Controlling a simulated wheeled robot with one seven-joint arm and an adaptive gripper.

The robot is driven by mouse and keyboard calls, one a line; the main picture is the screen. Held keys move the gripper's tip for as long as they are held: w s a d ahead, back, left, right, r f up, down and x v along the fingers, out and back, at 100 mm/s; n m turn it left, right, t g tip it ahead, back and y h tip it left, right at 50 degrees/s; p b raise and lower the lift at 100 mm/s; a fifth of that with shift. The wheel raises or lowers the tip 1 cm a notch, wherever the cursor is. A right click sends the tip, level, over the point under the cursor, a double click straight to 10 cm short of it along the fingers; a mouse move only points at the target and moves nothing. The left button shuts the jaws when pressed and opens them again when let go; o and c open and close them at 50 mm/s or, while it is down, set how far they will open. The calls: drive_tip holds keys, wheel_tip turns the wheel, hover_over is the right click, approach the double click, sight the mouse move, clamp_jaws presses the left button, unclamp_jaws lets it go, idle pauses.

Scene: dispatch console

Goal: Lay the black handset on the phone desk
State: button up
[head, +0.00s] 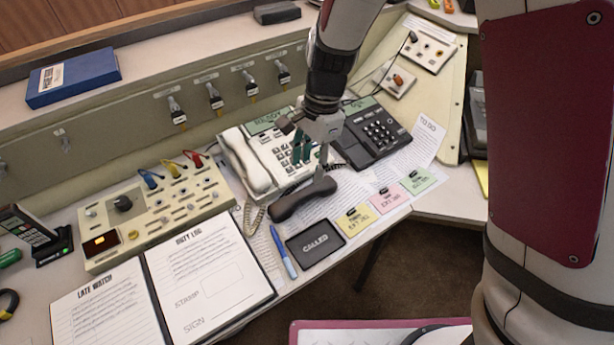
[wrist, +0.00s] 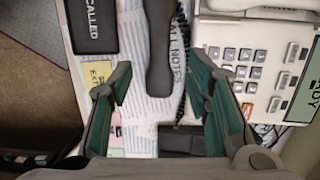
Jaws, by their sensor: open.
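The black handset (head: 303,198) lies on the desk near its front edge, over a printed notes sheet, in front of the white phone. In the wrist view the handset (wrist: 160,58) runs from the top edge to between my fingertips. My gripper (head: 313,158) is open and empty, above the handset's right end. In the wrist view its two teal-padded fingers (wrist: 160,78) stand apart on either side of the handset's near end, with a gap on both sides. The black phone (head: 378,132) stands behind and to the right. The phone desk (head: 385,226) is a pale surface.
The white phone (head: 262,170), with its own white handset, stands just left of my gripper. A black CALLED tray (head: 315,243), a blue pen (head: 284,252) and yellow, pink and green cards (head: 388,198) lie along the front. An open duty log (head: 208,270) lies left.

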drive_tip(key=shift+w+d+r, duration=0.1)
drive_tip(key=shift+d+r, duration=0.05)
drive_tip(key=shift+r, duration=0.7)
drive_tip(key=shift+w+d+r, duration=0.1)
drive_tip(key=shift+r, duration=0.7)
drive_tip(key=s+d+r+n+t, duration=0.2)
drive_tip(key=s+d+r+n, duration=0.3)
drive_tip(key=s+d+r, duration=0.65)
drive_tip(key=s+d+r+n, duration=0.2)
drive_tip(key=s+d+n, duration=0.1)
drive_tip(key=s, duration=0.3)
drive_tip(key=s+d+r+n+t+h, duration=0.1)
drive_tip(key=s+d+r+n, duration=0.1)
drive_tip(key=s, duration=0.4)
drive_tip(key=shift+d+r+n+t+h, duration=0.25)
drive_tip(key=shift+d+n, duration=0.35)
drive_tip(key=shift+d, duration=0.45)
